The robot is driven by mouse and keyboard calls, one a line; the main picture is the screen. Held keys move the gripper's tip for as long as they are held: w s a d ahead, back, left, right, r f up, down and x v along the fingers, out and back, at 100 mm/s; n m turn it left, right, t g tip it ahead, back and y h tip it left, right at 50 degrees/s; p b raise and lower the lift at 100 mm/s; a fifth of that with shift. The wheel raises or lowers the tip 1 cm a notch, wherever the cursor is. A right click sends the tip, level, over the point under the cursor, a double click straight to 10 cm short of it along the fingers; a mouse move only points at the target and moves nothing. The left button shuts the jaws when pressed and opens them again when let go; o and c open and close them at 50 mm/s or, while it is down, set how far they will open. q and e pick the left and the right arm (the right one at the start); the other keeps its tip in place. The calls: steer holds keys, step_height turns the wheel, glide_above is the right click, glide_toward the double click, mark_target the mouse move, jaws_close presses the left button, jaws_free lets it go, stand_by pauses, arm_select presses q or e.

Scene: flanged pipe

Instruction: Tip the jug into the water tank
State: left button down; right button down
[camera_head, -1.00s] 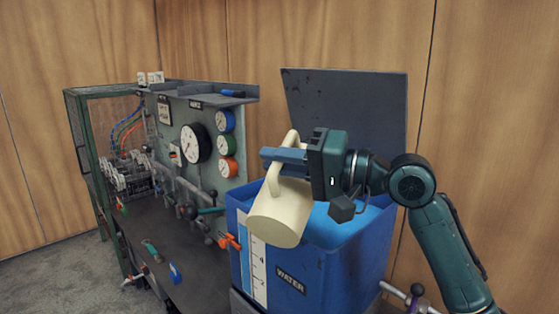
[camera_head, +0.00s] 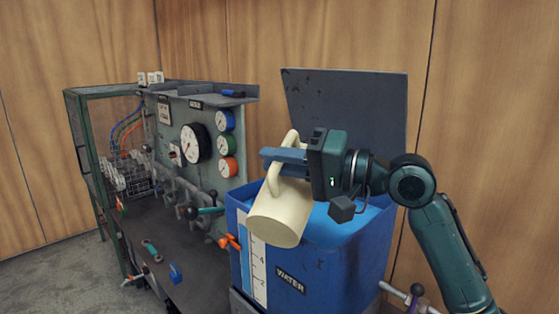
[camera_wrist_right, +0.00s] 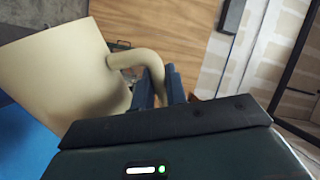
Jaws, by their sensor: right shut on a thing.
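A cream jug (camera_head: 281,215) is held tilted over the front left part of the blue water tank (camera_head: 345,262). My right gripper (camera_head: 284,162) is shut on the jug's handle, which shows above the fingers in the head view. In the right wrist view the jug (camera_wrist_right: 62,75) fills the left side, and its handle passes between the fingers of the right gripper (camera_wrist_right: 160,88). The tank's dark lid (camera_head: 350,105) stands open behind. Blue water shows inside the tank; the jug's inside is hidden. My left gripper is not in view.
Left of the tank is a grey panel with gauges (camera_head: 195,143) and valves. In front of it is a dark bench (camera_head: 195,285) with a small blue item (camera_head: 175,273). A green-framed cage (camera_head: 90,130) stands further left. A wooden wall closes the back.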

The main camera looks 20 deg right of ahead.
steer(key=shift+r, duration=0.1)
steer(key=shift+r, duration=0.15)
step_height(320, 180, up, 8)
steer(key=n+p, duration=0.4)
steer(key=n, duration=0.4)
step_height(320, 180, up, 4)
steer(key=n, duration=0.5)
